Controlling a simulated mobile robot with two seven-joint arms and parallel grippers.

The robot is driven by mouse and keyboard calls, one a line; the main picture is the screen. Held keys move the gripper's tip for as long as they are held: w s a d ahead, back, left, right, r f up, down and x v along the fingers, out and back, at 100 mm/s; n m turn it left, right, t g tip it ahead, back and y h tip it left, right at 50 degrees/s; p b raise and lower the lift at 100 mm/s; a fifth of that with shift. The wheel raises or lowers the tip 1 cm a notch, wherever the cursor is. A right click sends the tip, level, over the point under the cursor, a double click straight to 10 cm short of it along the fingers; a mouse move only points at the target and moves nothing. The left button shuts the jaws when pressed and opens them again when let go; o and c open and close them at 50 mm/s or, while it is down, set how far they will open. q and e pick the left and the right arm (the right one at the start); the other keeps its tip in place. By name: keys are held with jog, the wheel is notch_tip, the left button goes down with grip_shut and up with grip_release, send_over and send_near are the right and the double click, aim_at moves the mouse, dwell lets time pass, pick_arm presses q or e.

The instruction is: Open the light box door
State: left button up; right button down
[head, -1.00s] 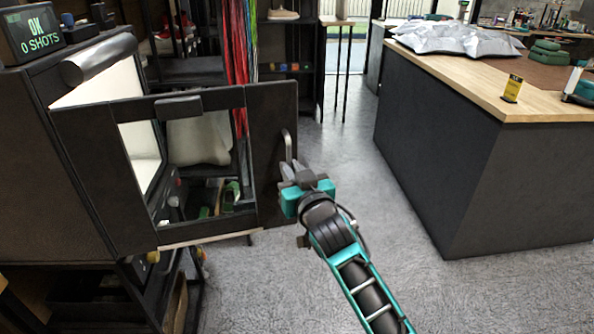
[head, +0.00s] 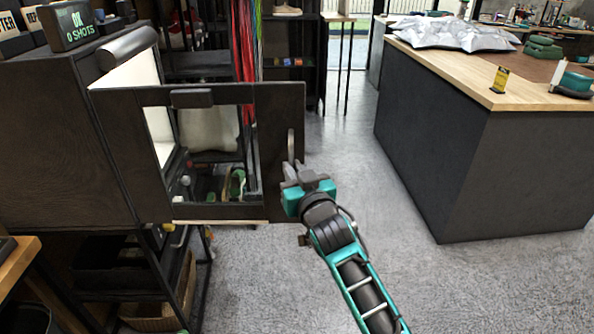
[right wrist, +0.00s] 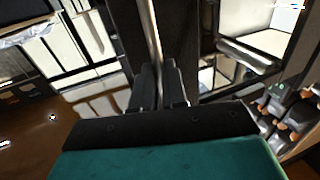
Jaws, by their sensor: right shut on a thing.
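The light box (head: 60,130) is a dark cabinet at the left of the head view, with a lit white interior (head: 132,75) showing above the door. Its black-framed door (head: 281,120) with a see-through window stands swung out from the box. The metal door handle (head: 291,145) is on the door's right edge. My right gripper (head: 293,172) is shut on the handle's lower part. In the right wrist view the handle (right wrist: 152,40) runs between the two fingers (right wrist: 158,88). My left gripper is not in view.
A dark counter with a wooden top (head: 470,85) stands at right, bearing silver bags (head: 450,32) and a yellow card (head: 500,79). Open grey floor (head: 370,200) lies between it and the door. A shelf rack (head: 125,280) is below the box.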

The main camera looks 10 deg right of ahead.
jog(key=shift+s+a, duration=0.1)
jog(key=shift+a, duration=0.55)
jog(key=c, duration=1.2)
grip_release()
jog(key=shift+a, duration=0.2)
jog(key=shift+o, duration=0.2)
jog(key=shift+d, duration=0.15)
jog(key=s+d, duration=0.1)
jog(key=s, duration=1.1)
jog(key=shift+s+d, duration=0.35)
jog(key=shift+d, duration=0.05)
jog(key=s+d+f+g, duration=0.2)
jog(key=s+f+g, duration=0.1)
jog(key=s+f, duration=0.5)
jog(key=s+d+f+n+g, duration=0.1)
jog(key=s+f+g, duration=0.3)
jog(key=s+f, duration=0.5)
notch_tip(320, 180, down, 5)
jog(key=shift+d+f, duration=0.15)
jog(key=shift+d, duration=0.65)
